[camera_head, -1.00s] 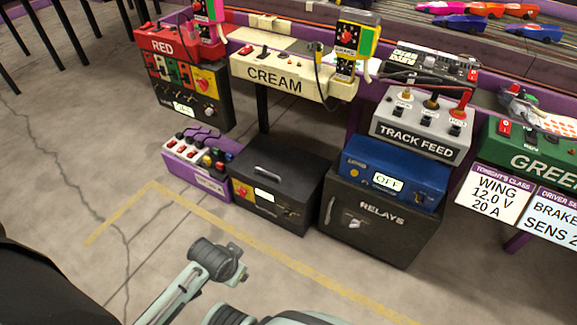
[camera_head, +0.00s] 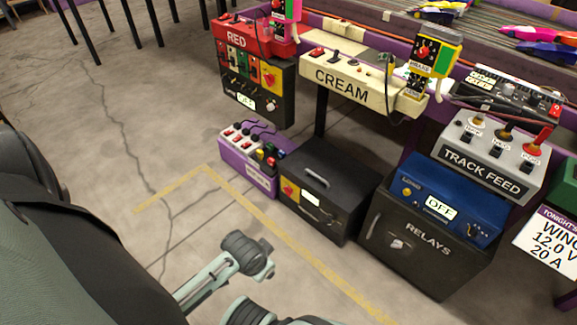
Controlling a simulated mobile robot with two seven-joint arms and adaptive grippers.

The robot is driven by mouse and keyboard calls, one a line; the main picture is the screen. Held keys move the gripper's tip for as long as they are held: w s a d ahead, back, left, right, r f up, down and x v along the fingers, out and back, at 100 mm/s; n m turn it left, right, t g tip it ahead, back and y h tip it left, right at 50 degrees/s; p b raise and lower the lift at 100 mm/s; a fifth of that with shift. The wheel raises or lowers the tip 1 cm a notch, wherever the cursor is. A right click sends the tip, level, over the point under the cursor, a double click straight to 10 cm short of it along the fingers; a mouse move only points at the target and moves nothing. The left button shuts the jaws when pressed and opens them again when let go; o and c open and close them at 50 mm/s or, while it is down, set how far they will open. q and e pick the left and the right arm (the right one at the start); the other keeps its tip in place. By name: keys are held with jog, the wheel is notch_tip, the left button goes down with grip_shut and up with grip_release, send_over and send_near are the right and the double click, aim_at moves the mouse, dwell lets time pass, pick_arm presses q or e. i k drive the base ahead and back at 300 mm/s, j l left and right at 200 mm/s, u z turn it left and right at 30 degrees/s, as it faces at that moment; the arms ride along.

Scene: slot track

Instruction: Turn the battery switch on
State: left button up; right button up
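A black box with a top handle (camera_head: 322,182) stands on the floor at the middle. Its left end has a yellow plate with a red knob (camera_head: 289,190) and a small white label too small to read. A second yellow plate with a red knob (camera_head: 270,77) is on the black unit (camera_head: 254,96) under the RED box. A display there seems to read OFF. I cannot tell from the markings which of these is the battery switch. Parts of my arms show at the bottom, well in front of the boxes. Neither gripper's fingers are in view.
A purple strip of plugs (camera_head: 234,173) lies left of the black box. A black RELAYS box (camera_head: 405,263) carries a blue unit (camera_head: 465,212) reading OFF. The CREAM box (camera_head: 325,75) and TRACK FEED box (camera_head: 510,175) sit higher, along the track edge. Floor in front is clear, with yellow tape.

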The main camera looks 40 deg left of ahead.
aim_at(288, 190)
jog(key=u, duration=1.1)
jog(key=i+j+z, duration=0.15)
jog(key=j+z, duration=0.15)
jog(key=z, duration=0.2)
jog(key=i+j+z, duration=0.1)
jog(key=j+z, duration=0.2)
jog(key=z, duration=0.15)
jog(key=j+z, duration=0.4)
jog(key=j, duration=0.7)
jog(key=j+z, duration=0.15)
jog(key=j, duration=1)
